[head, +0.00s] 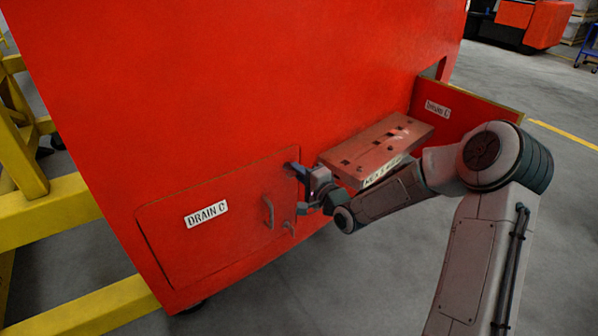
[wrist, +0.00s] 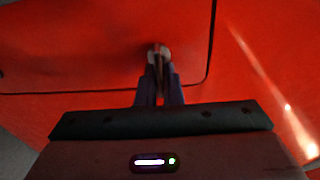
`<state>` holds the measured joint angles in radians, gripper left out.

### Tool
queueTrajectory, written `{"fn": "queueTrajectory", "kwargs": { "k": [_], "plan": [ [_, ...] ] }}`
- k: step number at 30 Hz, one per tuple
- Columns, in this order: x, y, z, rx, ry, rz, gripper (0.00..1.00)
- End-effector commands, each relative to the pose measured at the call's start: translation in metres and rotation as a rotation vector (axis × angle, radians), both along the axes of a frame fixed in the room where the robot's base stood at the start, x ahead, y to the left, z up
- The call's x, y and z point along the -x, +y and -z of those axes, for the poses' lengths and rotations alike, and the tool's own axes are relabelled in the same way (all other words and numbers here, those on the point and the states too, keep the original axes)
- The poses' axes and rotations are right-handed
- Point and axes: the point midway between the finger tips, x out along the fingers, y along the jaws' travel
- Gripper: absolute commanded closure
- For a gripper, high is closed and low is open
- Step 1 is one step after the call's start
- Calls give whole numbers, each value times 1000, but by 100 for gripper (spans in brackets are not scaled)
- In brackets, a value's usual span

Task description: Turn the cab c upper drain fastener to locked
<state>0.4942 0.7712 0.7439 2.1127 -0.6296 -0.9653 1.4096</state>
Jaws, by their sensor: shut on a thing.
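The closed red drain door (head: 165,238), labelled DRAIN C, sits on the front of the red nosecone. My gripper (head: 291,167) is at the door's upper right corner. In the wrist view my gripper (wrist: 159,88) is shut on the upper drain fastener (wrist: 158,54), a small round base with a narrow upright tab between the fingers. The fastener lies close to the door's edge seam. In the head view my fingers hide it. A second, lower fastener (head: 288,229) shows near the door's lower right, below my gripper. I cannot tell whether the held fastener is locked.
A door handle (head: 267,212) stands out left of the lower fastener. A red box-like ledge (head: 375,143) juts out right of my gripper, close to my arm. An open red panel (head: 470,122) is farther right. Yellow stand beams (head: 45,210) are at the left.

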Motion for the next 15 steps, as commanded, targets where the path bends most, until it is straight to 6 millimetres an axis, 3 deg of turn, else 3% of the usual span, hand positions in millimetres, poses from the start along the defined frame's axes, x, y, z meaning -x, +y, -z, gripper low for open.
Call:
{"fn": "queueTrajectory", "kwargs": {
  "k": [2,3,5,15],
  "plan": [
    [0,-1,0,-2,1,2,100],
    [0,-1,0,-2,1,2,82],
    [0,-1,0,-1,1,1,72],
    [3,-3,0,1,1,2,72]
  ]
}}
